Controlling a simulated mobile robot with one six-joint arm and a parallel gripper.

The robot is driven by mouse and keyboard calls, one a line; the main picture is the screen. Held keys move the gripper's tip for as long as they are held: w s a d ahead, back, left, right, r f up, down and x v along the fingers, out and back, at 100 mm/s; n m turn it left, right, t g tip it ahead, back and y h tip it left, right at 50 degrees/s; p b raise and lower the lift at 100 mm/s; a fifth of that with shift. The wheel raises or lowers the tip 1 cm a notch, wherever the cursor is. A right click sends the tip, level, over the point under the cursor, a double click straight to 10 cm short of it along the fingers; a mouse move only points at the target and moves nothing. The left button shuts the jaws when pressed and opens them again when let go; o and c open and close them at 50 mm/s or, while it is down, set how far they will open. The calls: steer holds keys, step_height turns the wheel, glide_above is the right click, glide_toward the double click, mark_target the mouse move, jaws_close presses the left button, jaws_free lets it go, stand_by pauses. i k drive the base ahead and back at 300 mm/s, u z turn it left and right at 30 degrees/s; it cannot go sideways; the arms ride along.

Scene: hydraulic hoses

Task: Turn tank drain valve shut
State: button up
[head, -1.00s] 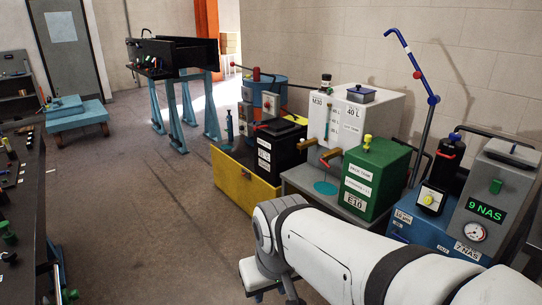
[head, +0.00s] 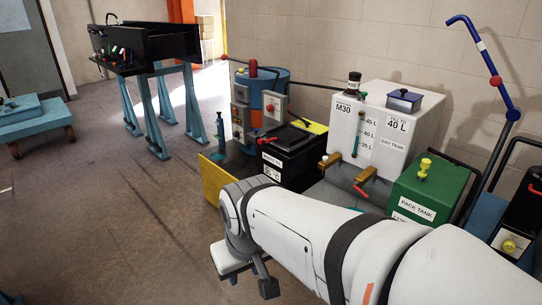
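The white day tank (head: 395,150) stands against the wall, right of centre, with level marks on its front. Two brass taps stick out low on its front: a left tap (head: 329,161) and a right tap (head: 366,176) with a red-tipped lever (head: 360,190). Which one is the drain valve, and how far it is turned, I cannot tell. A thin teal sight tube (head: 356,146) runs up the tank's front. My arm crosses the foreground below the tank. Its end (head: 248,272) points down at lower centre, well apart from the taps; the finger opening cannot be made out.
A green pack tank (head: 428,190) stands right of the day tank. A black box (head: 291,158) and a blue drum (head: 262,92) stand left of it. A yellow panel (head: 212,180) fronts them. A black bench (head: 150,45) stands behind. The floor at left is open.

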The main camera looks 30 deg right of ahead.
mark_target(355, 185)
steer(key=i, duration=1.3)
steer(key=z, duration=1.95)
